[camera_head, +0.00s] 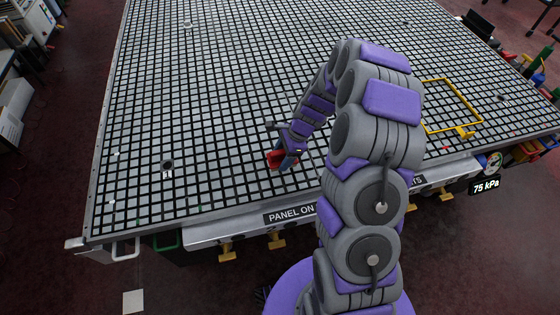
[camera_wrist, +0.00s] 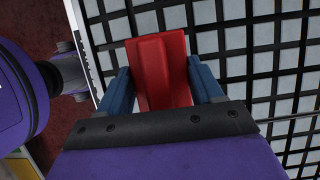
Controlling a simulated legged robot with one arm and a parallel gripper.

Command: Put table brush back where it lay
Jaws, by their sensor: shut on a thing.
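My gripper (camera_head: 284,160) is over the front part of the vacuum grid table (camera_head: 215,110), near its front edge. It is shut on a red block-like thing (camera_head: 273,158), which I take to be the table brush. In the wrist view the red brush (camera_wrist: 160,72) sits between the two blue fingers of my gripper (camera_wrist: 163,85), with a raised or folded face toward the camera. No bristles show. The grid shows behind it; whether the brush touches the table I cannot tell.
A yellow rectangular frame (camera_head: 427,105) lies on the grid at right, partly behind my arm. A round dark fitting (camera_head: 167,165) is on the grid at left. The grid's left and middle are largely clear.

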